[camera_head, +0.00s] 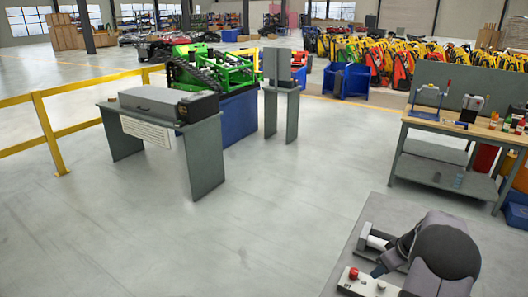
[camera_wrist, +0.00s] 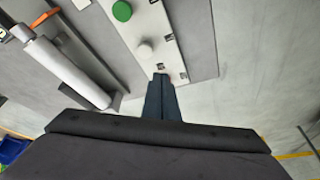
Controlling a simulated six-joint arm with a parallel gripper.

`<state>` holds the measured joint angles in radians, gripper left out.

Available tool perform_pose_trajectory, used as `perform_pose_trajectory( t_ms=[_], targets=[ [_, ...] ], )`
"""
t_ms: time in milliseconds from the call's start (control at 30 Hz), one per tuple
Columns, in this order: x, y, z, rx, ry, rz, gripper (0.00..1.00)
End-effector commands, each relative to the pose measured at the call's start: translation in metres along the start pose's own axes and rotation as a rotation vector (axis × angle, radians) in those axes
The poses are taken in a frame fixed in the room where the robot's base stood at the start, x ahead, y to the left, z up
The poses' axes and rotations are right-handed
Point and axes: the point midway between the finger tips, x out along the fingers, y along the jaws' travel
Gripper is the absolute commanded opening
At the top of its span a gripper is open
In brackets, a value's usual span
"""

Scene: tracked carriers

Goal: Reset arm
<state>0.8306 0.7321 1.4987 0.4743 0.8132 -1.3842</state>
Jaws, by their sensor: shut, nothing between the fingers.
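My gripper (camera_head: 378,270) is at the lower right of the head view, beside a white control box (camera_head: 368,286) with a red button (camera_head: 353,272). The wrist view shows its two dark fingers (camera_wrist: 160,80) closed together with nothing between them. Their tips overlap the edge of the white panel there. That panel (camera_wrist: 170,50) has a green button (camera_wrist: 122,11), a pale knob (camera_wrist: 145,48) and small dark labels. I cannot tell whether the fingertips touch the panel.
A white roller (camera_wrist: 68,72) with an orange handle lies beside the panel. A workbench (camera_head: 470,132) with tools stands at right. A grey table (camera_head: 205,150) bears a dark case (camera_head: 168,103). A yellow railing (camera_head: 50,132) runs at left. The middle floor is clear.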

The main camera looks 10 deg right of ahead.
Motion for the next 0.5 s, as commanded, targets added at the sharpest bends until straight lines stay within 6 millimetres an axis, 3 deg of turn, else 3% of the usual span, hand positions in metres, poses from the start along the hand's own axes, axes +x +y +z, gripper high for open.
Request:
perform_pose_trajectory(
  t_ms=[133, 267, 400, 500],
  targets=[
    [-0.007, -0.069, -0.023, 0.032, -0.063, -0.037, 0.00],
    [-0.018, -0.151, -0.030, 0.077, -0.145, -0.055, 0.00],
    [-0.033, -0.237, -0.014, 0.129, -0.234, -0.043, 0.00],
    [-0.043, -0.287, 0.009, 0.160, -0.284, -0.018, 0.00]
  ],
)
